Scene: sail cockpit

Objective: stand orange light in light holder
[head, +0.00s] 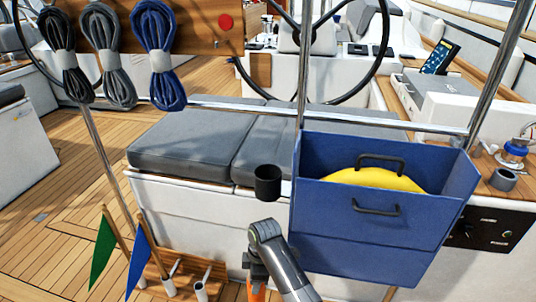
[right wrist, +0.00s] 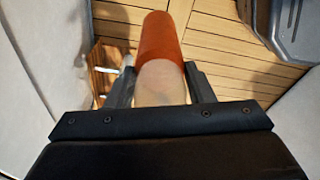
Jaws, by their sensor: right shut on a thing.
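The orange light (right wrist: 162,38) shows in the right wrist view as an orange cylinder with a pale section (right wrist: 162,82) nearer my wrist. My right gripper (right wrist: 161,88) is shut around the pale section, one finger on each side. In the head view, a bit of the orange light (head: 257,293) shows at the bottom edge, below my right wrist; the rest is hidden or out of frame. A black open cup (head: 267,187), which looks like the light holder, is at the seat's front edge, above my right arm in the picture. My left gripper is not in view.
Green (head: 103,252) and blue (head: 138,262) flags stand in a wooden rack at lower left. Rope coils (head: 160,55) hang at upper left. Open deck lies left.

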